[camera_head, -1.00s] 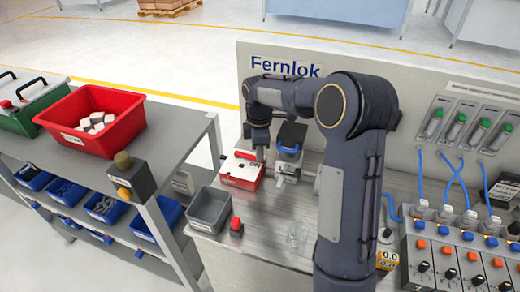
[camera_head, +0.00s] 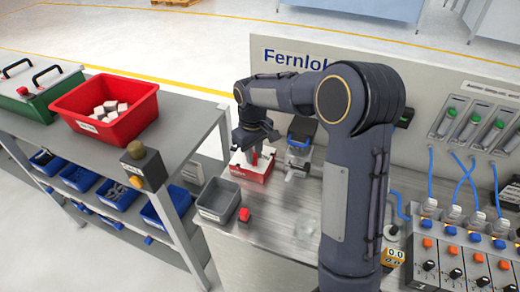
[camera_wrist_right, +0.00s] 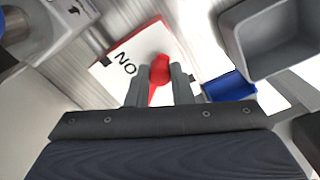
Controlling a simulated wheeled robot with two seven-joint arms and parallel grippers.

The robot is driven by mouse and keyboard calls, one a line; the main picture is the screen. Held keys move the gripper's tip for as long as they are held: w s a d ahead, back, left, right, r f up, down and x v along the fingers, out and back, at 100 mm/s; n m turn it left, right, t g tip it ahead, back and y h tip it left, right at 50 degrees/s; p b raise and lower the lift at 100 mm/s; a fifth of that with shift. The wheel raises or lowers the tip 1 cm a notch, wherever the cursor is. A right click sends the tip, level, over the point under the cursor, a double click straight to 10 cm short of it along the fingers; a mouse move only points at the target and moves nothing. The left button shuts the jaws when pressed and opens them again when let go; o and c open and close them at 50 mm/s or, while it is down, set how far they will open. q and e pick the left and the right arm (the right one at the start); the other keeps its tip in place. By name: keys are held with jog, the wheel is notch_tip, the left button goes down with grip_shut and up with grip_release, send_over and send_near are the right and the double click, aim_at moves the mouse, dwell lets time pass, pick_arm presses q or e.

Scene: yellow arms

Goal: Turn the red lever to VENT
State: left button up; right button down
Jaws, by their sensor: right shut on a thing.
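The red lever (camera_wrist_right: 159,68) stands between the fingers of my right gripper (camera_wrist_right: 160,85) in the wrist view, and the jaws are shut on it. Its base is a red and white box (camera_head: 251,170) on the bench, seen in the head view; the white top (camera_wrist_right: 122,72) shows the letters "NO", with the rest hidden behind the fingers. No VENT marking is readable. In the head view my right gripper (camera_head: 254,150) points down over the box, and the lever is partly hidden. My left gripper is not in view.
A grey bin (camera_head: 219,200) and a small red button (camera_head: 244,215) are in front of the box. A black and silver device with a blue handle (camera_head: 300,140) stands close to its right.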

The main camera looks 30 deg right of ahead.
jog(key=a+m, duration=0.1)
jog(key=w+a+m, duration=0.1)
jog(key=m, duration=0.1)
jog(key=shift+a+r+m+p, duration=0.1)
jog(key=shift+m+p, duration=0.2)
jog(key=shift+p, duration=0.1)
jog(key=shift+w+a+m+p, duration=0.2)
jog(key=shift+w+a+m, duration=0.2)
jog(key=shift+m, duration=0.55)
jog(key=shift+w+a+m+p, duration=0.2)
jog(key=shift+w+a+m, duration=0.2)
jog(key=shift+m, duration=0.55)
jog(key=c, duration=1.3)
grip_release()
notch_tip(320, 180, up, 8)
jog(key=shift+a+f, duration=0.1)
jog(key=shift+f, duration=0.05)
